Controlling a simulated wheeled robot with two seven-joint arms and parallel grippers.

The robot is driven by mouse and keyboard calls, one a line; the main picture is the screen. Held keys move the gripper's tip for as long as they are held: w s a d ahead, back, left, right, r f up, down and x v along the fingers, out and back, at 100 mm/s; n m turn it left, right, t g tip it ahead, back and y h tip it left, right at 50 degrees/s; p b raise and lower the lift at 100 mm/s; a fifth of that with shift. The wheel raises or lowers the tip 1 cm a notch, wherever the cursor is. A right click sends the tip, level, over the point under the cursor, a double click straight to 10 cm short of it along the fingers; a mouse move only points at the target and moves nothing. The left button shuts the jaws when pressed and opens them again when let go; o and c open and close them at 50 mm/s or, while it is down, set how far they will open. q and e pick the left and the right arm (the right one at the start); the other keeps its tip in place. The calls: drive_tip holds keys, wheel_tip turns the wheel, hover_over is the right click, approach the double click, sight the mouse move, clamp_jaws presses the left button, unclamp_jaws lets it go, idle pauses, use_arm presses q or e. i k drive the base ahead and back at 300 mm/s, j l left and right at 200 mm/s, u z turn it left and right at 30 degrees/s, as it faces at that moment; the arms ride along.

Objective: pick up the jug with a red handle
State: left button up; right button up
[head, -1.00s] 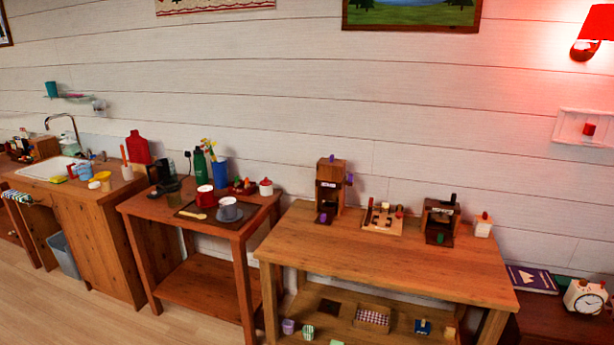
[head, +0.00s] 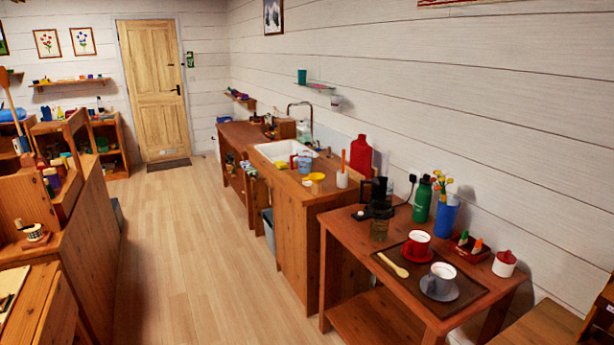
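A small light-blue jug (head: 305,162) stands by the front edge of the sink counter (head: 295,190), in the middle of the head view. A red part shows at its left side and looks like its handle; it is small at this distance. Neither of my grippers is in view.
A yellow bowl (head: 316,178) and a white pot (head: 342,179) stand near the jug, by the white sink (head: 272,152). The floor (head: 190,250) left of the counter is clear.

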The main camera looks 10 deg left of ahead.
sight(304, 156)
drive_tip(key=i+j+u, duration=0.25)
drive_tip(key=i+u, duration=0.15)
drive_tip(key=i, duration=0.4)
drive_tip(key=i+u, duration=0.45)
drive_tip(key=i, duration=0.3)
drive_tip(key=i+l+z, duration=0.1)
drive_tip(key=i+z, duration=0.2)
drive_tip(key=i, duration=0.2)
drive_tip(key=i+z, duration=0.35)
drive_tip(key=i+j+z, duration=0.3)
drive_tip(key=i, duration=0.25)
drive_tip(key=i+j+z, duration=0.3)
drive_tip(key=i, duration=0.15)
drive_tip(key=i+l, duration=0.05)
drive_tip(key=l, duration=0.05)
